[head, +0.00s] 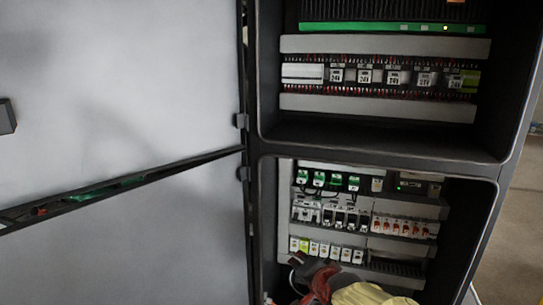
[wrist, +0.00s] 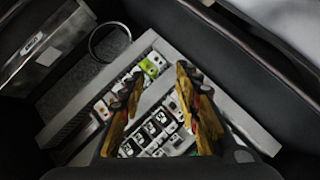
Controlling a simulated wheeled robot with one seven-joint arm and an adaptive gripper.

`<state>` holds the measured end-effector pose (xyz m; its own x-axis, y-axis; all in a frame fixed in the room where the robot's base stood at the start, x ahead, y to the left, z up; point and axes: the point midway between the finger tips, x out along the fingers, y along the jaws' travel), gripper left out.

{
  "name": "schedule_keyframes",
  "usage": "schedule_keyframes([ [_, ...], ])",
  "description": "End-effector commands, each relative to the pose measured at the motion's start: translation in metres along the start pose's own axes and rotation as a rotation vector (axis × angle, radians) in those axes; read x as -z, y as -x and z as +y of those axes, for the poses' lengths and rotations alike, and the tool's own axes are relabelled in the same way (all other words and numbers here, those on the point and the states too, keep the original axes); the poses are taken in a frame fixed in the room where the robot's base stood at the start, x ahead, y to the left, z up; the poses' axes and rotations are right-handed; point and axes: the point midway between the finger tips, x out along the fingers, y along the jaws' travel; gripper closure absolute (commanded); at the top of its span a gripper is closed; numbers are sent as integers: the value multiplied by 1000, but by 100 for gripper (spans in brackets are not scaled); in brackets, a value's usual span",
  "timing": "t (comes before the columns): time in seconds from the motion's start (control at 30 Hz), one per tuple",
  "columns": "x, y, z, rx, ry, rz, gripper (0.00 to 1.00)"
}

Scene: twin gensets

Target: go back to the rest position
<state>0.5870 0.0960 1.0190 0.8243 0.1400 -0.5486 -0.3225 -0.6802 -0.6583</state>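My gripper (wrist: 158,78) shows in the wrist view with its two yellow-and-dark fingers apart. Rows of breakers (wrist: 155,125) show between and beyond the fingers, and nothing is held between them. In the head view, my gripper (head: 308,272) is at the bottom edge, in front of the lower part of the lower cabinet compartment. It partly hides the bottom of that compartment. I cannot tell how far the fingertips are from the breakers.
The lower compartment holds rows of breakers (head: 345,216) and green-topped modules (head: 325,180). The upper compartment holds a row of relays (head: 370,76). Grey doors (head: 120,70) stand open at the left. Floor shows at the right (head: 515,235).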

Motion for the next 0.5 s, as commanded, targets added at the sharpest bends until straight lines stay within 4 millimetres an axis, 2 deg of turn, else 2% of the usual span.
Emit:
schedule_keyframes([
  [0.1, -32, 44, 30, -99, 238, -165, 67],
  [0.17, -46, 71, 47, -143, 356, -248, 67],
  [0.23, -58, 107, 68, -190, 486, -342, 67],
  [0.37, -68, 178, 102, -264, 678, -483, 67],
  [0.5, -64, 245, 126, -325, 777, -543, 67],
])
